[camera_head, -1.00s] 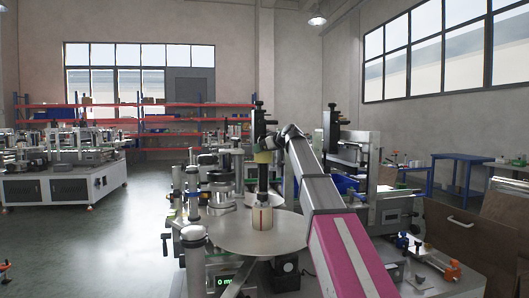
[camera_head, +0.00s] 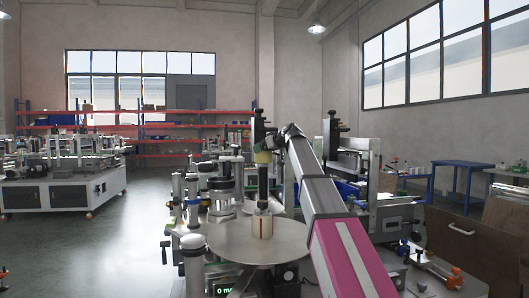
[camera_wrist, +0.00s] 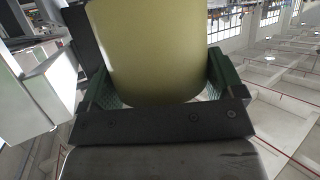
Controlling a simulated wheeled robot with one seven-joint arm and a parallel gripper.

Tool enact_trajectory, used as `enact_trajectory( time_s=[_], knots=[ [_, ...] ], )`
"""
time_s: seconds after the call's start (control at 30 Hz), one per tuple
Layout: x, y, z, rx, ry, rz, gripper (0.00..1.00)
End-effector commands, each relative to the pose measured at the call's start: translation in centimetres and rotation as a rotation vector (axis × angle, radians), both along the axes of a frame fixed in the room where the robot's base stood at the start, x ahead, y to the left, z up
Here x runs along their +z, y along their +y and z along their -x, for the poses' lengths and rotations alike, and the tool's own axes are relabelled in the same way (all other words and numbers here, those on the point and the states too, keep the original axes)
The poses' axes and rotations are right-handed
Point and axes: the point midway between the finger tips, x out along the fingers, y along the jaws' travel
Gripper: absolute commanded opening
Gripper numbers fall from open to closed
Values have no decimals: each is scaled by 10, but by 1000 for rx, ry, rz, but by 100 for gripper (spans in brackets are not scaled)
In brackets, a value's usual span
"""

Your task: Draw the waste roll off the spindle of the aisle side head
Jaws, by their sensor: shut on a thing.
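My gripper (camera_head: 268,147) is shut on a yellow-green roll (camera_head: 262,157). In the wrist view the roll (camera_wrist: 157,55) fills the space between the two green-padded fingers of my gripper (camera_wrist: 158,75). In the head view a dark upright post (camera_head: 263,182) shows just below the roll. Whether the roll is still around the post or clear of it, I cannot tell.
Labeller posts and rollers (camera_head: 193,195) stand close on the left, and machine units (camera_head: 350,160) on the right. A blue table (camera_head: 460,165) and a wooden panel (camera_head: 462,238) are farther right. Open floor (camera_head: 140,245) lies on the left.

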Motion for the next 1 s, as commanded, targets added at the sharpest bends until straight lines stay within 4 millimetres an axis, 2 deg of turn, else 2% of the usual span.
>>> enact_trajectory(
  time_s=[1.0],
  knots=[
    [35, 0, 0, 0, 0, 0, 62]
  ],
)
